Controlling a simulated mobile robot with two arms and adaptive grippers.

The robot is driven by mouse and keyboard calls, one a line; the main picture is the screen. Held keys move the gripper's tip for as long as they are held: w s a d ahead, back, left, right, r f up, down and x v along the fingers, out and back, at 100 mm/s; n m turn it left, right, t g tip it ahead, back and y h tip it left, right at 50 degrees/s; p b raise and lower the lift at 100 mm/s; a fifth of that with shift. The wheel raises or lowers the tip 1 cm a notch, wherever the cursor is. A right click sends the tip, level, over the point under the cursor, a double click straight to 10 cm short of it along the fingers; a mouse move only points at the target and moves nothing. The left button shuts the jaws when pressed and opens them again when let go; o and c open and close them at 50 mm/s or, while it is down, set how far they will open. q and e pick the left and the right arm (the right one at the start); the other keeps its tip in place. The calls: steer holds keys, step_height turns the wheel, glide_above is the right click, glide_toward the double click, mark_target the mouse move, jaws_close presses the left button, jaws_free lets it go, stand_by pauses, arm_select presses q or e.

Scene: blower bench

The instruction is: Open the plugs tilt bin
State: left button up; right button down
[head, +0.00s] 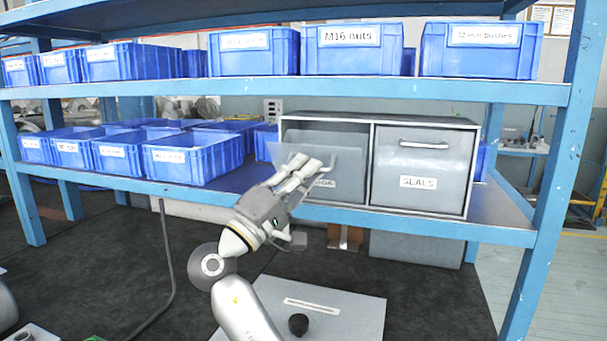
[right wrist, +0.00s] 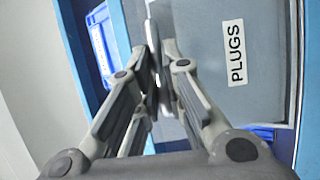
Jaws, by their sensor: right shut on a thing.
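The plugs tilt bin (head: 349,187) is the left grey bin in a two-bin cabinet on the lower shelf. Its front leans outward at the top, and the cabinet's inside shows above it. Its PLUGS label is partly hidden by my gripper in the head view but reads clearly in the right wrist view, on the bin front (right wrist: 255,35). My right gripper (head: 312,168) is at the upper part of this front, its fingers (right wrist: 157,80) shut on the bin's handle. The handle is mostly hidden by the fingers. My left gripper is not in view.
The seals bin (head: 418,170) beside it sits flush and closed. Blue labelled bins (head: 186,160) stand left on the same shelf, and more (head: 480,50) line the upper shelf (head: 480,90). A blue post (head: 560,150) stands at the right. Space before the cabinet is free.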

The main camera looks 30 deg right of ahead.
steer(key=shift+f, duration=0.1)
steer(key=c, duration=1.5)
jaws_free()
steer(key=shift+w+d, duration=0.1)
steer(key=shift+d, duration=0.05)
steer(key=v, duration=1.2)
